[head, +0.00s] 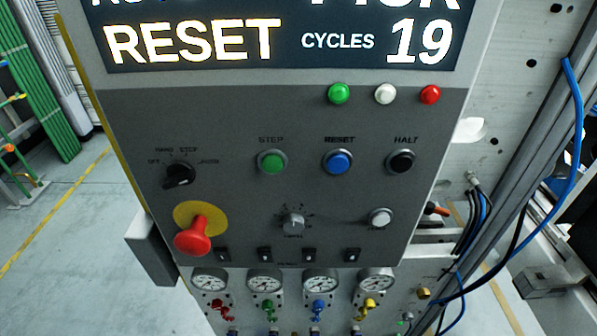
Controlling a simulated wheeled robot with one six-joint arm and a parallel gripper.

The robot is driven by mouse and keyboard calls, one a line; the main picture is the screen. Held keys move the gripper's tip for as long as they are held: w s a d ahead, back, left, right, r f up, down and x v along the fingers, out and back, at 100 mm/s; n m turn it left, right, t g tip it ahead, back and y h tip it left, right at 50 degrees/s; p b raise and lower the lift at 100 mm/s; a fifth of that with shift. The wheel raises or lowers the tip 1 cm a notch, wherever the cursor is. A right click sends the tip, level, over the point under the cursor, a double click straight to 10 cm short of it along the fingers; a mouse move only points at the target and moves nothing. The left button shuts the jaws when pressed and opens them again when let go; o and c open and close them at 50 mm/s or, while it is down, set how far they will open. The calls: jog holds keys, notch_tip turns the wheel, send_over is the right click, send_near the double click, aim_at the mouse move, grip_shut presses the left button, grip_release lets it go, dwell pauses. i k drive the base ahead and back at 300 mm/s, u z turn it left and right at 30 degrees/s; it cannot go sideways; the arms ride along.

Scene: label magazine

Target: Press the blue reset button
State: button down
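The blue reset button (338,161) sits in a metal ring in the middle of the grey control panel (230,115), under the printed word RESET. A green STEP button (271,161) is to its left and a black HALT button (401,162) to its right. The display (290,45) above reads RESET in large letters and CYCLES 19; its top line is cut off. Nothing covers the blue button. My gripper is not in the head view.
A red emergency stop (194,236) sticks out at the panel's lower left, near a black selector knob (180,175). Several gauges (320,280) and coloured valves are below. Blue and black hoses (577,130) hang at the right. Open floor (70,265) shows at left.

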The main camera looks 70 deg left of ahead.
aim_at(338, 162)
jog(key=k, duration=1.05)
jog(key=u, duration=1.15)
